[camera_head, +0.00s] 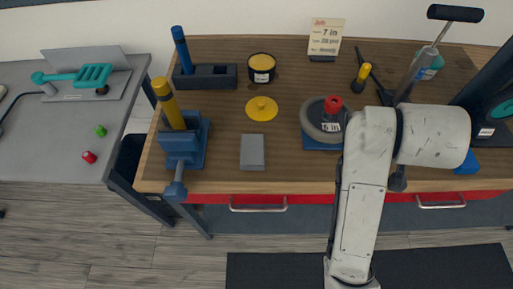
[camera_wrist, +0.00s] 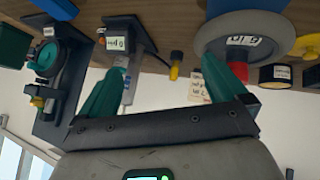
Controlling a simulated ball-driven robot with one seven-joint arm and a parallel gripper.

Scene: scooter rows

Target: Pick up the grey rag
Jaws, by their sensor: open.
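A flat grey rectangle (camera_head: 252,152), which looks like the folded grey rag, lies near the front edge of the wooden workbench (camera_head: 222,180). It lies right of the blue vise and below the yellow lid. I do not see it in the wrist view. My gripper (camera_wrist: 163,88) shows in the wrist view with its two teal fingers spread wide and nothing between them. In the head view my arm reaches over the right part of the bench, well right of the rag, and the fingers cannot be made out.
A blue vise (camera_head: 184,138) holding a yellow-handled tool stands left of the rag. A yellow lid (camera_head: 262,108) lies behind it. A black tin (camera_head: 261,68) and a card (camera_head: 326,37) stand farther back.

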